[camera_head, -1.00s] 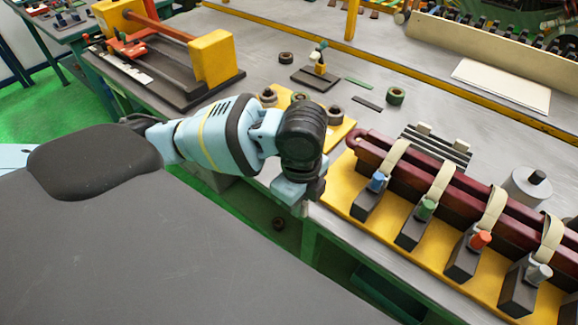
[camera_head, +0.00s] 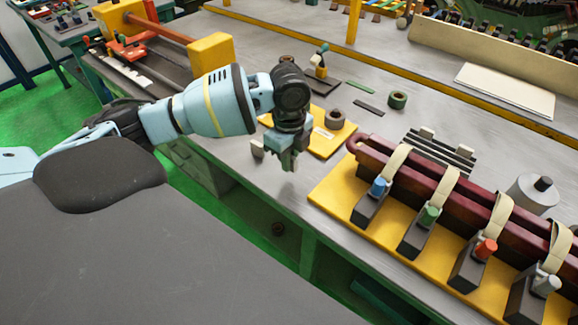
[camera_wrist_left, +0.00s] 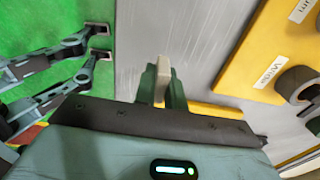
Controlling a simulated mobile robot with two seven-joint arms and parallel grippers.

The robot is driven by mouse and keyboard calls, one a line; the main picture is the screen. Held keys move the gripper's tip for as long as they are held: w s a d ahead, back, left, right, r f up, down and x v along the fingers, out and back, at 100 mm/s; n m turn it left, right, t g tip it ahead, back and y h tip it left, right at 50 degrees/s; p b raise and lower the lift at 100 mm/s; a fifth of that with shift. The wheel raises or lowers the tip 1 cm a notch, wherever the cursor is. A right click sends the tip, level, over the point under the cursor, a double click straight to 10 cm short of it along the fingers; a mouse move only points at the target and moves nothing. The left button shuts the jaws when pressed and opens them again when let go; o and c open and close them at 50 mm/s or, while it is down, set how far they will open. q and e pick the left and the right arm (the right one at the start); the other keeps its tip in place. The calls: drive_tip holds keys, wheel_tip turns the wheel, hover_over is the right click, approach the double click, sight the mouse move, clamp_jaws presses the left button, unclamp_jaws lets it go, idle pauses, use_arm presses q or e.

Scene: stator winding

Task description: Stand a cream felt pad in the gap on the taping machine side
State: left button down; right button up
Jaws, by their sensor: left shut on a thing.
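My left gripper (camera_head: 289,162) hangs pointing down over the front edge of the bench, left of the coil fixture. In the left wrist view its green fingers (camera_wrist_left: 162,92) are shut on a small cream felt pad (camera_wrist_left: 163,70), whose end sticks out past them. Two more cream blocks (camera_head: 427,132) (camera_head: 466,151) stand on a dark slatted rack (camera_head: 437,150) behind the coil. I cannot tell which gap belongs to the taping machine side.
A dark red coil (camera_head: 410,181) with cream straps and several coloured-knob clamps sits on a yellow base (camera_head: 335,193). A yellow labelled board (camera_head: 325,142) with dark rolls lies behind my gripper. A green roll (camera_head: 397,100) and grey cylinder (camera_head: 535,193) stand on the bench.

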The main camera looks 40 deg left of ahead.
use_arm(q)
drive_tip(key=shift+w+a+f, duration=0.2)
drive_tip(key=shift+f, duration=1.6)
drive_tip(key=shift+f, duration=0.1)
drive_tip(key=c, duration=1.5)
unclamp_jaws()
wheel_tip(320, 180, up, 12)
drive_tip(key=shift+r+p, duration=0.15)
drive_tip(key=shift+p, duration=0.35)
